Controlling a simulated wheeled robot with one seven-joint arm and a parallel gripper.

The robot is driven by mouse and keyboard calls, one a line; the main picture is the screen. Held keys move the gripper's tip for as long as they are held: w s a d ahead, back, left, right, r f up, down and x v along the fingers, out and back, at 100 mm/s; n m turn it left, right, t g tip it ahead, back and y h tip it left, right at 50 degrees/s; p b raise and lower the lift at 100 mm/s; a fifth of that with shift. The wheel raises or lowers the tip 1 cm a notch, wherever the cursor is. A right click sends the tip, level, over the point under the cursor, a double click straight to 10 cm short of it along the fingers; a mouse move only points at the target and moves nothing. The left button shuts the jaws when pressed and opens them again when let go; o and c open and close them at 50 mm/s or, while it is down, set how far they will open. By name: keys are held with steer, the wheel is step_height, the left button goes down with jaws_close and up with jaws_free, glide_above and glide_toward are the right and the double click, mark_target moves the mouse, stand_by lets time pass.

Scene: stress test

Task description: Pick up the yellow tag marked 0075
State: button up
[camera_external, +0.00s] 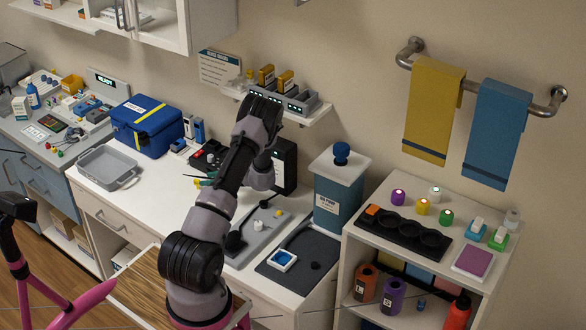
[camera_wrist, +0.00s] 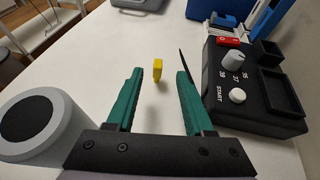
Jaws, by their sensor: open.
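A small yellow piece, likely the tag, (camera_wrist: 157,70) stands on the white counter in the wrist view. It is too small to read any number on it. My gripper (camera_wrist: 159,74) is open, with its two green fingers on either side of the line to the yellow piece. The piece shows between the fingertips, apart from both; how far beyond them it lies I cannot tell. In the external view my gripper (camera_external: 204,179) is low over the counter, left of my arm. I cannot make out the yellow piece on the counter there.
A black control box (camera_wrist: 252,85) with a white knob stands close to the right finger. A blue case (camera_external: 148,125) and a grey tray (camera_external: 108,167) stand on the counter.

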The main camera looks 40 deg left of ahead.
mark_target(198, 180)
steer(key=x, duration=0.4)
steer(key=shift+s+a+f, duration=0.2)
steer(key=shift+a, duration=0.1)
jaws_close()
